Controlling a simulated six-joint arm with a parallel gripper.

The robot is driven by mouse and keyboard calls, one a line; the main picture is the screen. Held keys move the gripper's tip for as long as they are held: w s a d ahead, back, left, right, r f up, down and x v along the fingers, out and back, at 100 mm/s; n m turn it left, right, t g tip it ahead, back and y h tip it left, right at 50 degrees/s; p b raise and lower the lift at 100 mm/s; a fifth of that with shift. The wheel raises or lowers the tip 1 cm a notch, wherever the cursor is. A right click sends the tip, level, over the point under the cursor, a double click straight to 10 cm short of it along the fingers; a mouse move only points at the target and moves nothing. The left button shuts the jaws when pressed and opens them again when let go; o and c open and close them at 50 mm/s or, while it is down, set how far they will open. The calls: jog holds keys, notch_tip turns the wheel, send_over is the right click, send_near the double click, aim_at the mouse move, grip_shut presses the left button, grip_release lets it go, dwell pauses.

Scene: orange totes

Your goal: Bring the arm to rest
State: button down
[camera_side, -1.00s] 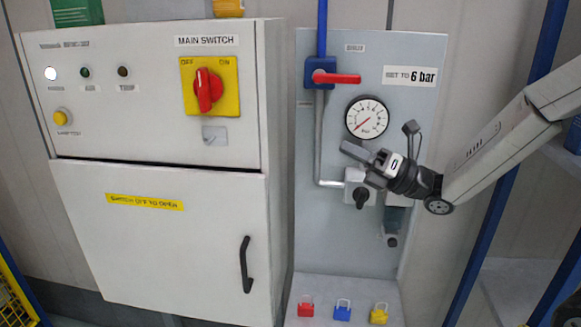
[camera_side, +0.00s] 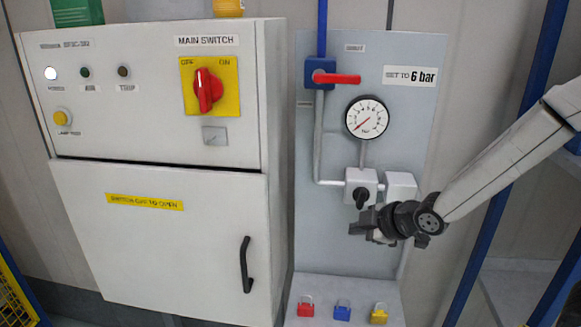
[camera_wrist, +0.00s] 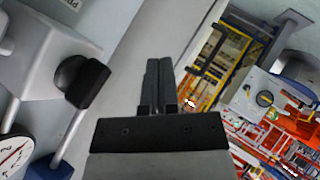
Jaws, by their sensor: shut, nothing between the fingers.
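My gripper (camera_side: 362,230) is in front of the grey panel, just below the black knob (camera_side: 361,197) on its white block. It is shut and empty, and it points left in the side view. In the wrist view my gripper (camera_wrist: 159,68) shows its two fingers together with nothing between them. The black knob (camera_wrist: 88,82) is to their left in that view, apart from the fingers. My arm reaches in from the right edge of the side view.
A grey cabinet (camera_side: 150,235) with a red switch (camera_side: 207,90) stands at left. On the panel are a red-handled valve (camera_side: 336,78), a gauge (camera_side: 367,117) and pipes. Red (camera_side: 306,308), blue (camera_side: 342,311) and yellow (camera_side: 379,314) padlocks lie on the ledge below. A blue post (camera_side: 490,235) stands at right.

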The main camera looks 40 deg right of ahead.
jog(key=s+d+f+m+g, duration=0.1)
jog(key=s+f+m+g, duration=0.1)
jog(key=s+m+g, duration=0.2)
jog(key=s+f+m+g+h, duration=0.1)
jog(key=s+f+m+g, duration=0.2)
jog(key=s+m, duration=0.3)
jog(key=shift+s+d+m+g, duration=0.4)
jog(key=shift+m, duration=0.1)
